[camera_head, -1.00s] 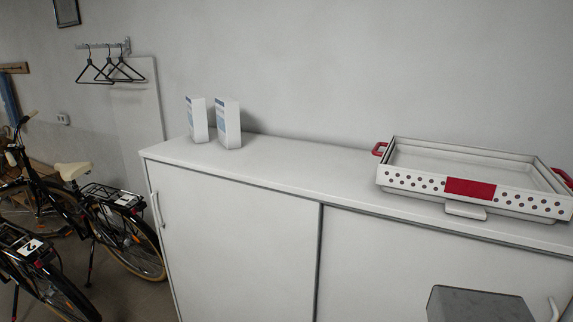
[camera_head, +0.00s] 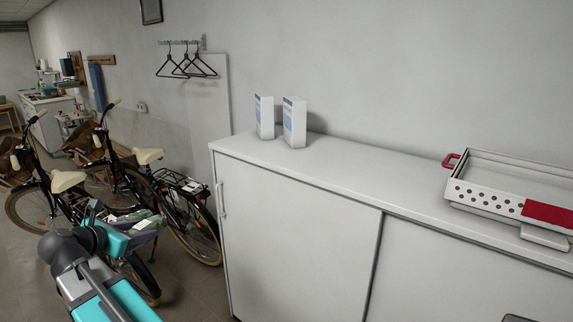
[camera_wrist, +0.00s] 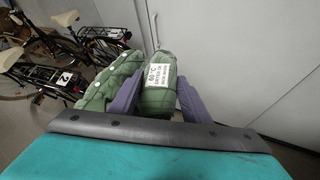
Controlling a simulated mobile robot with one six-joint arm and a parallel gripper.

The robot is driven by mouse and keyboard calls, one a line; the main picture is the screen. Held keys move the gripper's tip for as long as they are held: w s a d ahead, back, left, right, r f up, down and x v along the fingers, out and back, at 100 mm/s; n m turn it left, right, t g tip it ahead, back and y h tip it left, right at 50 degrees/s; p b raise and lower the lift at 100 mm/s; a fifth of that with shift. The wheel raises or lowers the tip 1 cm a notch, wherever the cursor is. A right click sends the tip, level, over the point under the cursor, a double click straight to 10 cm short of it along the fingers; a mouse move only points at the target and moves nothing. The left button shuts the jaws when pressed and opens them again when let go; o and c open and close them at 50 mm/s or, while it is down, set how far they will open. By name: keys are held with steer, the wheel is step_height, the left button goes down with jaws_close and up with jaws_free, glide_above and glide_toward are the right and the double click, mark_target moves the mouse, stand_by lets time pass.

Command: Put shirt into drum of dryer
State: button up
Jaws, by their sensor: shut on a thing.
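The shirt (camera_wrist: 158,90) is a bunched green cloth with white buttons and a white label with printed text. My gripper (camera_wrist: 160,108) has its purple fingers closed on either side of the shirt's labelled part. A second green fold hangs out to the left of the left finger. In the head view the shirt (camera_head: 146,223) shows small and partly hidden at the end of my teal arm, in front of the bicycles. The dryer and its drum are in neither view.
A long white cabinet (camera_head: 290,215) stands along the wall on the right. Two white boxes (camera_head: 294,121) and a white tray with red handles (camera_head: 512,187) stand on it. Bicycles (camera_head: 180,212) stand close beyond my arm. Hangers (camera_head: 188,64) hang on the wall.

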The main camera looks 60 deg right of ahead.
steer(key=s+d+r+m+g+p, duration=0.1)
steer(key=s+d+r+m+g, duration=0.15)
steer(key=s+d, duration=0.5)
steer(key=s+d+r+m+g, duration=0.15)
steer(key=s+d+r, duration=0.25)
steer(key=d, duration=0.6)
steer(key=s+d+r+m+g+p, duration=0.1)
steer(key=s+d+r+g, duration=0.15)
steer(key=s+d, duration=0.5)
steer(key=s+d+r+m+g, duration=0.1)
steer(key=s+d+r+m, duration=0.1)
steer(key=s+d, duration=0.3)
steer(key=s+d+r+m+g+y+p, duration=0.1)
steer(key=s+d, duration=0.4)
steer(key=s, duration=0.7)
steer(key=s+d+r+m+g, duration=0.2)
steer(key=s+d+r+g, duration=0.1)
steer(key=s, duration=0.6)
steer(key=shift+s+d+r+m+y, duration=0.25)
steer(key=shift+d+r+y, duration=0.2)
steer(key=shift+d, duration=0.8)
steer(key=s+d+p, duration=0.1)
steer(key=d, duration=0.3)
steer(key=s+d+f+p, duration=0.1)
steer(key=d+p, duration=0.1)
steer(key=d, duration=0.3)
steer(key=s+d+p, duration=0.1)
steer(key=d, duration=0.4)
steer(key=shift+s+d+f, duration=0.15)
steer(key=shift+s, duration=0.05)
